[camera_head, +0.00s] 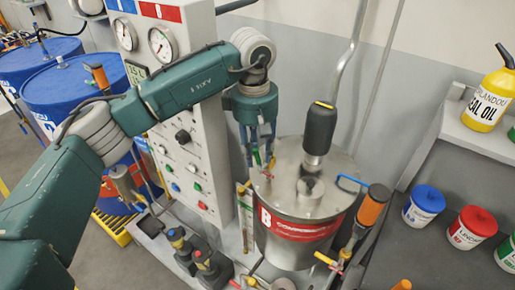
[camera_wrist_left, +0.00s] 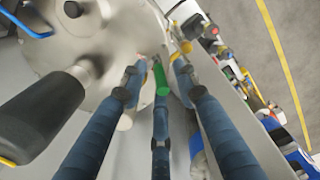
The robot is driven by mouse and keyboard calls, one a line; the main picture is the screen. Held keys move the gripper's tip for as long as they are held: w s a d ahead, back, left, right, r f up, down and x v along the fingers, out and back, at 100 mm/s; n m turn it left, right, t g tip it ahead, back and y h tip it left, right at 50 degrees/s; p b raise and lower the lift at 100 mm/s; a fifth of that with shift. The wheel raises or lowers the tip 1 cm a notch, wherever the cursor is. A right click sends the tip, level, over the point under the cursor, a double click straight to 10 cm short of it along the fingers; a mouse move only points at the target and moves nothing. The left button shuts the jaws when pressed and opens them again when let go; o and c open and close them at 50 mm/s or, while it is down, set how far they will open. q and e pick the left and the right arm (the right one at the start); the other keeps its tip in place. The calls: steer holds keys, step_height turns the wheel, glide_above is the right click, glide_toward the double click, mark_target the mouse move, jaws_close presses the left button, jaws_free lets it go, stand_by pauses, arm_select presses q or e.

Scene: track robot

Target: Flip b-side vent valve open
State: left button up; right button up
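The B component tank (camera_head: 305,228) is a steel drum with a red band and a round lid (camera_head: 325,182). My left gripper (camera_head: 258,165) points down at the lid's left edge, its fingers spread. A small green handle (camera_head: 256,158) with a red part sits among the fingertips. In the left wrist view, the green handle (camera_wrist_left: 162,80) lies between my left gripper's fingers (camera_wrist_left: 158,68); contact is unclear. A blue lever (camera_head: 351,180) is at the lid's right edge. Which handle is the vent valve is not clear. My right gripper is not in view.
A dark cylinder (camera_head: 320,128) stands on the lid. A grey control panel (camera_head: 190,130) with gauges is left of the tank. An orange-handled part (camera_head: 373,205) stands to its right. Blue drums (camera_head: 75,90) are at the left; paint pots (camera_head: 424,205) and an oil can (camera_head: 490,100) at the right.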

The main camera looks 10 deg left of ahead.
arm_select(q)
steer(key=shift+f, duration=0.25)
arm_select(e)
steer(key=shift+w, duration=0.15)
arm_select(q)
steer(key=shift+c, duration=0.2)
jaws_close()
steer(key=shift+s+d+f+y+b, duration=0.1)
steer(key=shift+d+f+y+b, duration=0.15)
steer(key=shift+d+y+b, duration=0.5)
steer(key=shift+s+r+t+y+b, duration=0.15)
steer(key=shift+r+t+y+b, duration=0.1)
steer(key=shift+t+y+b, duration=0.4)
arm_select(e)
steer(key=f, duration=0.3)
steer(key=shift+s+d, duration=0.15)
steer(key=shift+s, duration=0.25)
